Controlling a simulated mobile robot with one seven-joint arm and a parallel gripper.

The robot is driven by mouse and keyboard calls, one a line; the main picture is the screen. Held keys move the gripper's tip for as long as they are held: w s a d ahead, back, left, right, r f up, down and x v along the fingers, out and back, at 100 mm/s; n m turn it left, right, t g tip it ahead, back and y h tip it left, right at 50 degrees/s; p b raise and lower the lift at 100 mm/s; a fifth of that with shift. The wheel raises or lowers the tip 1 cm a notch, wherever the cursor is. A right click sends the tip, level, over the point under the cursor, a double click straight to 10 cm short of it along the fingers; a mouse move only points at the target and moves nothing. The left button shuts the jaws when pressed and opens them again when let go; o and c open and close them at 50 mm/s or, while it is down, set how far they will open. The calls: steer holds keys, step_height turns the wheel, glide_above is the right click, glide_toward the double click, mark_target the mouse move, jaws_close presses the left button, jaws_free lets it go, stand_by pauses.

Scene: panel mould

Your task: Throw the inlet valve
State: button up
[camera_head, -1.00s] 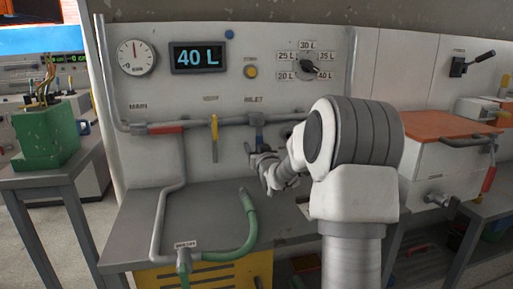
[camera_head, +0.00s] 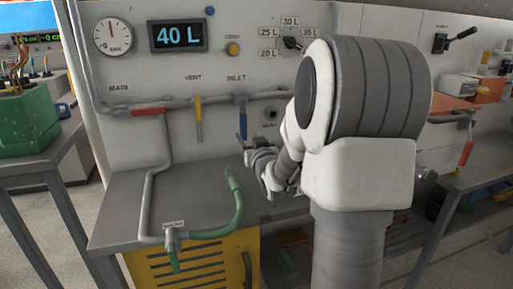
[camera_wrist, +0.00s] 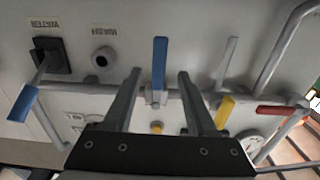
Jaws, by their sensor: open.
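The inlet valve has a blue handle (camera_head: 243,124) that hangs down from the grey pipe under the INLET label (camera_head: 236,77). In the wrist view, which is upside down, the blue handle (camera_wrist: 160,64) points up and lies in line with the gap between my fingers. My gripper (camera_head: 262,172) is open and empty, just below and in front of the handle in the head view. My open fingers (camera_wrist: 159,74) appear on either side of the handle in the wrist view, with no contact visible. I cannot tell whether they reach around it.
A yellow vent handle (camera_head: 198,118) hangs left of the blue one, and a red main handle (camera_head: 149,111) lies along the pipe. The display (camera_head: 178,36) reads 40 L. Another blue handle (camera_wrist: 23,103) shows near WATER.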

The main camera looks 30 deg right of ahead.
steer(key=v, duration=0.7)
steer(key=shift+s+p, duration=0.15)
steer(key=shift+p, duration=0.2)
